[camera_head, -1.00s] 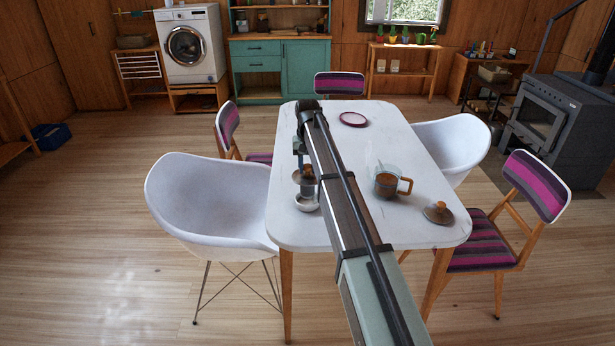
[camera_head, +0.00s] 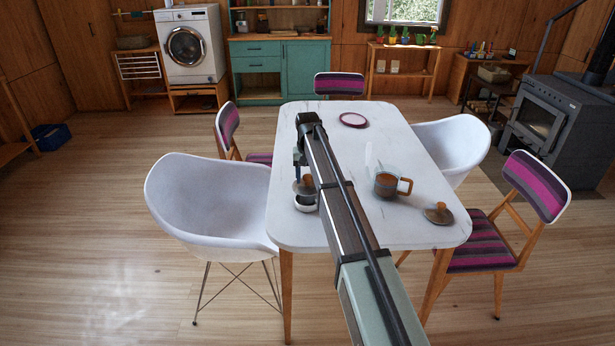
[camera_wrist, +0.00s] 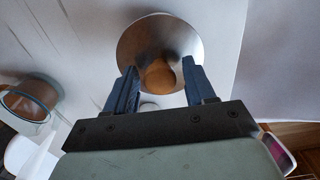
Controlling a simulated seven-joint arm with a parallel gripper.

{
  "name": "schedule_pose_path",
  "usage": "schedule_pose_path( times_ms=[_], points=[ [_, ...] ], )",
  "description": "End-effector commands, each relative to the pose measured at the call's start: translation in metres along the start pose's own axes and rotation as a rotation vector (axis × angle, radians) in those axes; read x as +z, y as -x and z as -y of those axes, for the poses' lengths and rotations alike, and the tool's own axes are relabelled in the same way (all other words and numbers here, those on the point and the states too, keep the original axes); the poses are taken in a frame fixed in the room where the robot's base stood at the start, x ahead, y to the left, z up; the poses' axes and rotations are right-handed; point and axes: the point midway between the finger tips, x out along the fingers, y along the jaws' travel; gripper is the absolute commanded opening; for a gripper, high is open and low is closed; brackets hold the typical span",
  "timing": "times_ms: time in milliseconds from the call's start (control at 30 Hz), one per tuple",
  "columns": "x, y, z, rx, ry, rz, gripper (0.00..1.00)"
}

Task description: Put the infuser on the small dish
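The infuser (camera_head: 303,187) has a round metal flange, a brown knob on top and a darker body below. It is upright over the small white dish (camera_head: 305,207) near the table's left edge. Its lower end reaches down to the dish, but I cannot tell whether it touches. My gripper (camera_head: 300,174) is above the flange, at the knob. In the wrist view, my two blue fingers (camera_wrist: 160,74) stand on either side of the knob, with the metal flange (camera_wrist: 135,45) beneath. The flange hides most of the dish there.
A glass pot (camera_head: 384,183) of brown liquid with a wooden handle stands right of my arm. A lid (camera_head: 438,214) with a wooden knob lies near the front right corner. A pink-rimmed plate (camera_head: 353,120) is at the back. Chairs surround the white table (camera_head: 400,150).

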Motion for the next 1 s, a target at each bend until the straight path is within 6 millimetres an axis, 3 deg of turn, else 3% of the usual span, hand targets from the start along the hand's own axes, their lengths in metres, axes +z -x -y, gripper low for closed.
schedule_pose_path(
  times_ms=[433, 1000],
  points=[
    [-0.001, 0.01, 0.0, 0.0, 0.0, -0.002, 0.6],
    [-0.001, 0.104, 0.0, 0.0, 0.0, -0.001, 0.6]
  ],
)
